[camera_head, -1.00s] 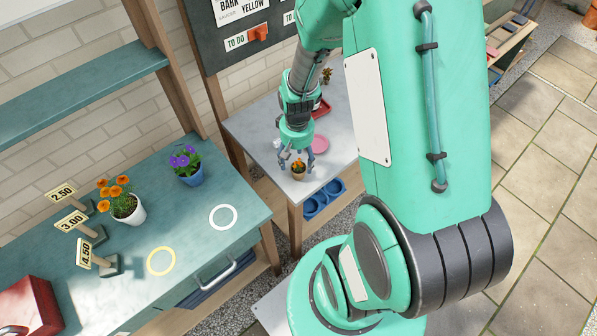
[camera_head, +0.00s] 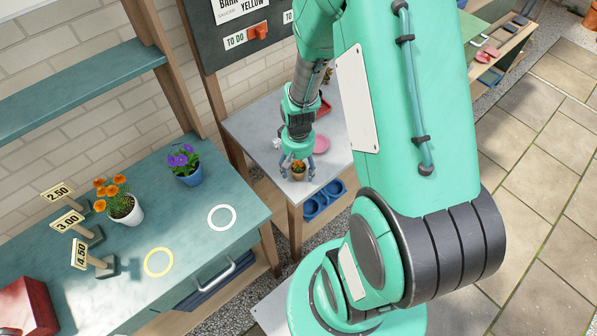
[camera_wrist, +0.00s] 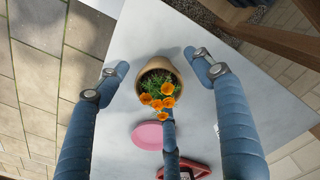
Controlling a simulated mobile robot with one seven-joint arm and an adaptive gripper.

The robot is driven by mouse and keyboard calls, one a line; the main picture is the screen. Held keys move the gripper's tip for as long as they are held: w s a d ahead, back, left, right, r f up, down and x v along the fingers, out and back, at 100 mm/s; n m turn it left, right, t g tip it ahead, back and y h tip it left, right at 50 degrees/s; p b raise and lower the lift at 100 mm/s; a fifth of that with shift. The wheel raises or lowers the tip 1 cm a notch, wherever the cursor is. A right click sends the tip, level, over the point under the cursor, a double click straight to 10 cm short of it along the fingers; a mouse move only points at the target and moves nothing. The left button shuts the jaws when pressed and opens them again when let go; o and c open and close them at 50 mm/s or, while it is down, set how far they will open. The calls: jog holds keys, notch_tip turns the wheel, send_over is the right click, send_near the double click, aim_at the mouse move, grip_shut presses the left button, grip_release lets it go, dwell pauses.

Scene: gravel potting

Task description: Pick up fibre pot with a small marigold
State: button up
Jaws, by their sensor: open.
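The fibre pot with a small marigold (camera_head: 298,172) stands upright on the grey side table, near its front corner. In the wrist view the tan round pot (camera_wrist: 152,71) holds dark soil and orange flowers. My gripper (camera_head: 298,166) is over the pot, pointing down, with its fingers spread around it. In the wrist view two blue fingers flank the pot with gaps on both sides, and a third finger lies behind the flowers. The third finger's tip is partly hidden by the flowers, so I cannot tell whether it touches the pot.
A pink saucer (camera_head: 321,144) and a red tray (camera_head: 324,108) are behind the pot on the grey table (camera_head: 250,127). Blue containers (camera_head: 314,207) sit on the shelf below. The green bench (camera_head: 193,222) at left holds potted orange (camera_head: 113,189) and purple flowers (camera_head: 182,157).

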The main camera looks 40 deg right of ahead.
dwell(0.4)
jog(key=c, duration=1.3)
jog(key=shift+r, duration=0.1)
jog(key=shift+c, duration=0.2)
jog(key=shift+r, duration=0.4)
notch_tip(320, 180, up, 3)
jog(key=shift+r+p, duration=0.1)
jog(key=shift+p, duration=0.65)
jog(key=s+a+p, duration=0.1)
jog(key=s+a, duration=0.2)
jog(key=s, duration=0.4)
jog(key=s+a+p, duration=0.1)
jog(key=s+a, duration=0.2)
jog(key=s, duration=0.4)
jog(key=shift+s+r, duration=0.4)
jog(key=shift+r, duration=0.05)
jog(key=shift+a, duration=0.1)
